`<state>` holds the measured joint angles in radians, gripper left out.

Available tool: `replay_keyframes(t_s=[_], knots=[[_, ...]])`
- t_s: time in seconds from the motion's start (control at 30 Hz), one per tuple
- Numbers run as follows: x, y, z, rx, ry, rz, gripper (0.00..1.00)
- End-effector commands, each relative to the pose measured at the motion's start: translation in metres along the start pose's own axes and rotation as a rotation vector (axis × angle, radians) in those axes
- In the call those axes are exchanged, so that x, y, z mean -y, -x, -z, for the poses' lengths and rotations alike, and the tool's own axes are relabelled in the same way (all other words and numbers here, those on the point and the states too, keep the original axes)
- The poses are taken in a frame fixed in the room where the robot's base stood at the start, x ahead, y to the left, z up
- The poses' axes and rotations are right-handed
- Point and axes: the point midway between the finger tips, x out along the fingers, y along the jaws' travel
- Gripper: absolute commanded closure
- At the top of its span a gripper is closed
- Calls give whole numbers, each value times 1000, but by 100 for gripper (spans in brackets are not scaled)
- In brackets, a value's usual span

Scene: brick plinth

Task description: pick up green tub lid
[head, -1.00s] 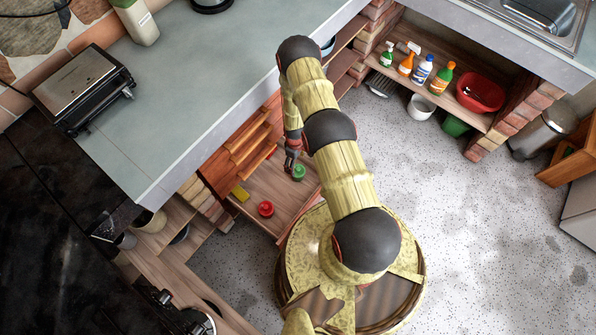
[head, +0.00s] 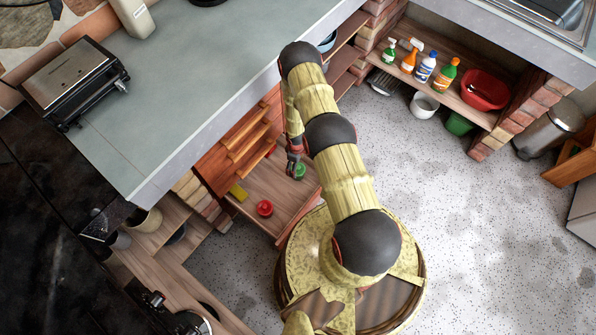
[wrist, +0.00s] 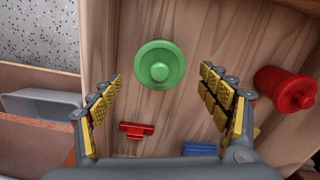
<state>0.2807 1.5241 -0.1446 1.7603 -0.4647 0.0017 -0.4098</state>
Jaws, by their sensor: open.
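The green tub lid (wrist: 160,64) is a round disc with a raised knob, lying on a wooden shelf board (wrist: 205,25). In the wrist view it sits just ahead of my gripper (wrist: 160,98), centred between the two open fingers and touching neither. In the head view the lid (head: 300,171) is small and sits right beside my gripper (head: 292,168), which partly covers it. The gap between my fingers is empty. Whether anything lies under the lid cannot be told.
A red lidded item (wrist: 288,90) lies right of my gripper, also seen in the head view (head: 264,208). A small red piece (wrist: 136,129) and a blue piece (wrist: 200,149) lie near. A yellow block (head: 238,192) is at the shelf's left. The grey counter (head: 190,110) overhangs.

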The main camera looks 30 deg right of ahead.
Motion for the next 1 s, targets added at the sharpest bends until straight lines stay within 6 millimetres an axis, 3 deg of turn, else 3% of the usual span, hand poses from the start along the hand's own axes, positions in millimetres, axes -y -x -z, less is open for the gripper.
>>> replay_keyframes(t_s=[0.2, 0.5, 1.0], knots=[[0, -22, 0, 0, 0, 0, 23], [0, -22, 0, 0, 0, -1, 23], [0, -22, 0, 0, 0, 0, 51]])
